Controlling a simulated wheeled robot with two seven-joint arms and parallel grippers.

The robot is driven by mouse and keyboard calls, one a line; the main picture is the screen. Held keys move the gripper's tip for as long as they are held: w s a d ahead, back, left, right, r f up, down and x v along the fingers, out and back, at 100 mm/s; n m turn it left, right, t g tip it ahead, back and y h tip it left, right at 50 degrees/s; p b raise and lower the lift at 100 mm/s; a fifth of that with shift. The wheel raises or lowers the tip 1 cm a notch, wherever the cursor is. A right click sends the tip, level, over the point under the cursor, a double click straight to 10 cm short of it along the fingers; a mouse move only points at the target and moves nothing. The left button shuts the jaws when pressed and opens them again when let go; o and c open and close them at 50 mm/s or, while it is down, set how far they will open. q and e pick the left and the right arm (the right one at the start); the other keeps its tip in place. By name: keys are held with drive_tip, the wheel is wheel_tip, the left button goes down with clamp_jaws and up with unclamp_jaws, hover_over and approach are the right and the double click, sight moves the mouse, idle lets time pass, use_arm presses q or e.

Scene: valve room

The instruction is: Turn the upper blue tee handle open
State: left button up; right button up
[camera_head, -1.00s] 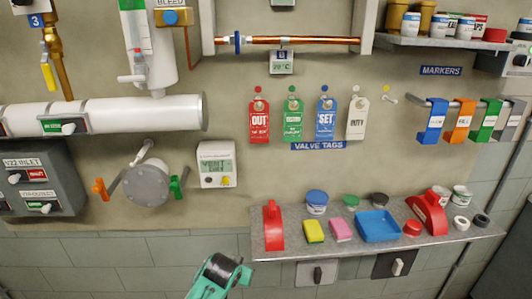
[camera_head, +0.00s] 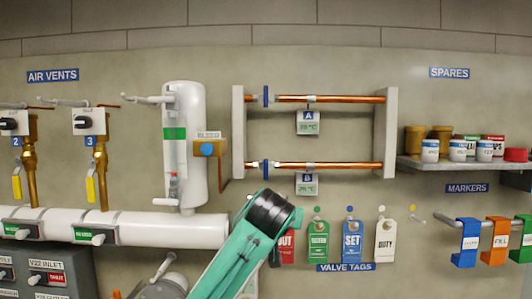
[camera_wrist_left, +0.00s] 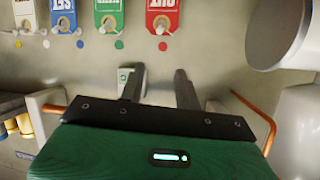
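The upper blue tee handle (camera_head: 266,96) stands upright across the left end of the upper copper pipe (camera_head: 330,99), above tag A (camera_head: 308,122). A matching lower blue handle (camera_head: 265,169) sits on the lower copper pipe (camera_head: 335,165), above tag B. My green arm with a black joint rises from below, its top just under the lower handle; no fingers show there. In the left wrist view, my left gripper (camera_wrist_left: 160,80) has its two dark fingers apart, with nothing seen between them. The palm hides much of the piping, and neither blue handle can be made out. My right gripper is not in view.
Posts (camera_head: 238,132) bracket the pipes on both sides. A white cylinder with a bleed valve (camera_head: 206,149) stands to the left. Hanging valve tags (camera_head: 351,240) are below, and a spares shelf (camera_head: 460,168) is at the right. The wall above the pipes is clear.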

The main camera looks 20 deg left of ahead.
use_arm(q)
drive_tip(key=s+r+n+t+y, duration=0.1)
drive_tip(key=s+r, duration=0.1)
drive_tip(key=r, duration=0.8)
drive_tip(key=s+r+t, duration=0.1)
drive_tip(key=s+r, duration=0.1)
drive_tip(key=r, duration=0.8)
drive_tip(key=n+t+y+p, duration=0.1)
drive_tip(key=n+t+y, duration=0.1)
approach(266, 88)
drive_tip(key=p+x, duration=0.7)
drive_tip(key=x, duration=0.2)
drive_tip(key=shift+w+a+r+p, duration=0.1)
drive_tip(key=shift+w+r+p, duration=0.1)
drive_tip(key=shift+p, duration=0.2)
drive_tip(key=shift+w+a+f+p, duration=0.2)
drive_tip(key=shift+w+p, duration=0.1)
drive_tip(key=shift+w, duration=0.35)
clamp_jaws()
